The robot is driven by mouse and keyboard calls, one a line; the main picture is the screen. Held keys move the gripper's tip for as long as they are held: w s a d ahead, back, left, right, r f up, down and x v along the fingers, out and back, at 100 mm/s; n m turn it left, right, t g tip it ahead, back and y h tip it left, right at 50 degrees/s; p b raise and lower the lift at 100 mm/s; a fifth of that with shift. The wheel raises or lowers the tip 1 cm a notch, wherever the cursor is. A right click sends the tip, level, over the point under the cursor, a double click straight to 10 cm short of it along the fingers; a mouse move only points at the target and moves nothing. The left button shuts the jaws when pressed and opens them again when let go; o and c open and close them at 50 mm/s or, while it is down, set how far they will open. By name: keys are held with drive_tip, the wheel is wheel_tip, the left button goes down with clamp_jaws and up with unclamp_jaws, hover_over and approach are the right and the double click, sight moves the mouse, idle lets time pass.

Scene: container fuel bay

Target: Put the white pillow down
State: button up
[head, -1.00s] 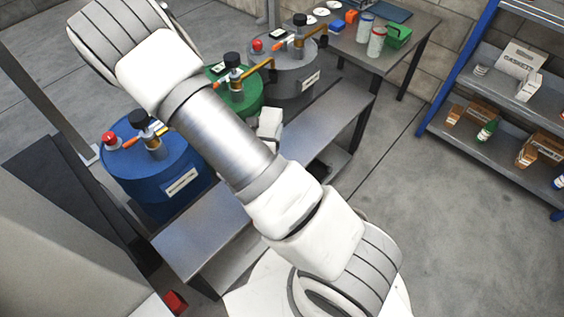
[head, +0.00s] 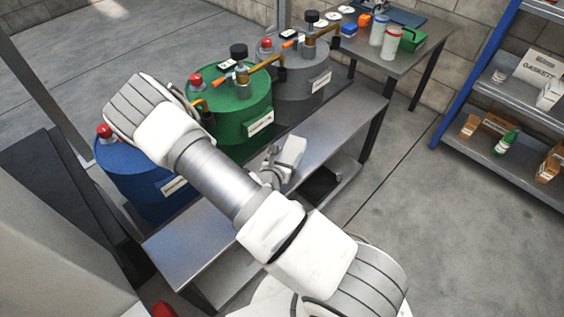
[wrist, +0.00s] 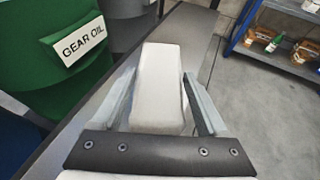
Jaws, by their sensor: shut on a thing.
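The white pillow (wrist: 158,88) is a pale, smooth block with rounded edges. In the wrist view it sits between the two grey fingers of my gripper (wrist: 157,102), which are shut on its sides. In the head view the pillow (head: 291,152) shows beyond my forearm, over the long grey metal bench (head: 335,125) and right of the green drum. My gripper (head: 272,168) is partly hidden there by my arm. I cannot tell whether the pillow touches the bench top.
A green gear oil drum (head: 232,108), a blue drum (head: 140,180) and a grey drum (head: 300,80) line the bench's far side. A table (head: 425,28) with bottles and boxes stands behind. A blue-framed shelf (head: 480,75) is at right. The bench's right end looks clear.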

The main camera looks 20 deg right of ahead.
sight(281, 152)
drive_tip(key=w+f, duration=0.2)
drive_tip(key=w, duration=0.1)
drive_tip(key=w+b, duration=0.1)
drive_tip(key=shift+w+a+f, duration=0.2)
drive_tip(key=shift+a+f, duration=0.1)
drive_tip(key=shift+f, duration=0.1)
drive_tip(key=shift+f+b, duration=0.95)
drive_tip(key=shift+f, duration=0.95)
drive_tip(key=shift+f, duration=0.15)
drive_tip(key=o, duration=1.2)
drive_tip(key=shift+o, duration=0.2)
